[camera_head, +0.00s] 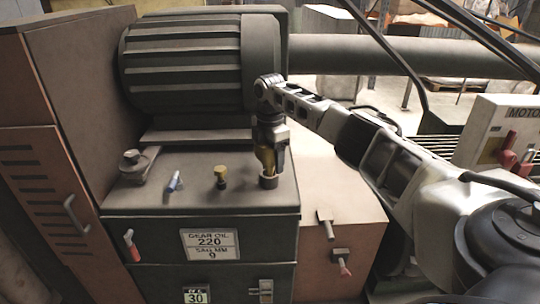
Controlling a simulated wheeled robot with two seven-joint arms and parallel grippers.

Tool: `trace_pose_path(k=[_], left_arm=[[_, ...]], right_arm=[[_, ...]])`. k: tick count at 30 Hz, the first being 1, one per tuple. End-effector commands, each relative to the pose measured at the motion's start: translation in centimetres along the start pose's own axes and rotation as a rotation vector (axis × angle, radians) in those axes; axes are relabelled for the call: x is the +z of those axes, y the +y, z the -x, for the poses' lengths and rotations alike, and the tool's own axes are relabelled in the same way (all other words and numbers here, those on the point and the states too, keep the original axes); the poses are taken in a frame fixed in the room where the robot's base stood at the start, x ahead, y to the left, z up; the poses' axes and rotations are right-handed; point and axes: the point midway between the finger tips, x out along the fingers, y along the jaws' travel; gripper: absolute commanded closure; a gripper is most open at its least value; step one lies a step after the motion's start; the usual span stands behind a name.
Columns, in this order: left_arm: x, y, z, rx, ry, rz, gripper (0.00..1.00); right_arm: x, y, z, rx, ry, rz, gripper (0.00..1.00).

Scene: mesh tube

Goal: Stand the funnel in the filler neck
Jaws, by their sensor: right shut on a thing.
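The yellow funnel (264,157) is between the jaws of my right gripper (269,150), which points down over the grey gearbox. The gripper is shut on the funnel and hides part of it. The filler neck (268,181) is a short grey ring standing on the gearbox top near its right edge. The funnel's lower end is right at the neck's mouth. I cannot tell whether its tip is inside the neck or just above it. My left gripper is not in view.
A large ribbed motor (190,65) rises behind. A brown cabinet (45,160) stands left. A control box (500,135) is at right.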

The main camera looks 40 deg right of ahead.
Motion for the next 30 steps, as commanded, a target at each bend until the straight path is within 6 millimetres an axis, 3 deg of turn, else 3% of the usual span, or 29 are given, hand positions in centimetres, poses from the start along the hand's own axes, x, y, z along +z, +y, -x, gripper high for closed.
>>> trace_pose_path(k=[30], left_arm=[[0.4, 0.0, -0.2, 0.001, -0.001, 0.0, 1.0]], right_arm=[[0.0, 0.0, -1.3, 0.001, 0.0, 0.0, 0.53]])
